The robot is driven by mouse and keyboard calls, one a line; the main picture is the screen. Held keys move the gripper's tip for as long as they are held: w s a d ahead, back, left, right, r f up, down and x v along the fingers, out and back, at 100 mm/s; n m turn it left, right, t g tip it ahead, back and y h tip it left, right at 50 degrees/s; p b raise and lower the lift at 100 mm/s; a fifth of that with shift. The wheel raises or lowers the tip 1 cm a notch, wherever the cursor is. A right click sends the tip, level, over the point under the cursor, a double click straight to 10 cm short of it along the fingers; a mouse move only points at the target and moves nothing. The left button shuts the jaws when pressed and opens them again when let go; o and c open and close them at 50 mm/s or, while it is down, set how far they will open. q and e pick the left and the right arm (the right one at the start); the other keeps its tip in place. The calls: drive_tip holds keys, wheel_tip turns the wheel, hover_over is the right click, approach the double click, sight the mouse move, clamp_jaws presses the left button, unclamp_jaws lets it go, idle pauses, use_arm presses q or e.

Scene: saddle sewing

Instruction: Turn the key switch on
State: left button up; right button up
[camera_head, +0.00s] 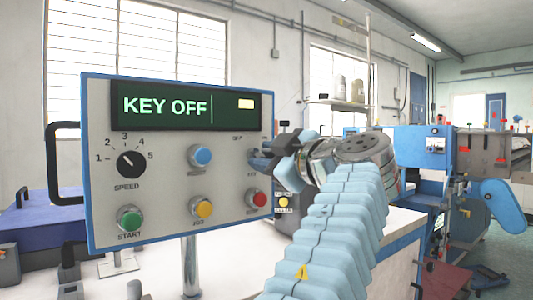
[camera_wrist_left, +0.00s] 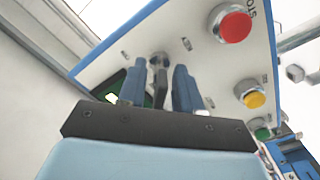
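The control panel (camera_head: 225,185) is a grey-white box with a blue frame, and its display (camera_head: 190,105) reads "KEY OFF". The key switch sits at the panel's right side, mostly hidden by my gripper in the head view. In the left wrist view the round metal key switch (camera_wrist_left: 158,59) shows with a dark key (camera_wrist_left: 160,90) standing out from it. My left gripper (camera_head: 262,160) is at the switch. Its blue fingers (camera_wrist_left: 154,78) are open, one on each side of the key, with visible gaps. My right gripper is not in view.
A red button (camera_head: 257,199) lies just below my left gripper.

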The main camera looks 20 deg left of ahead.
use_arm(q)
drive_tip(key=shift+w+a, duration=0.1)
drive_tip(key=shift+c, duration=0.3)
clamp_jaws()
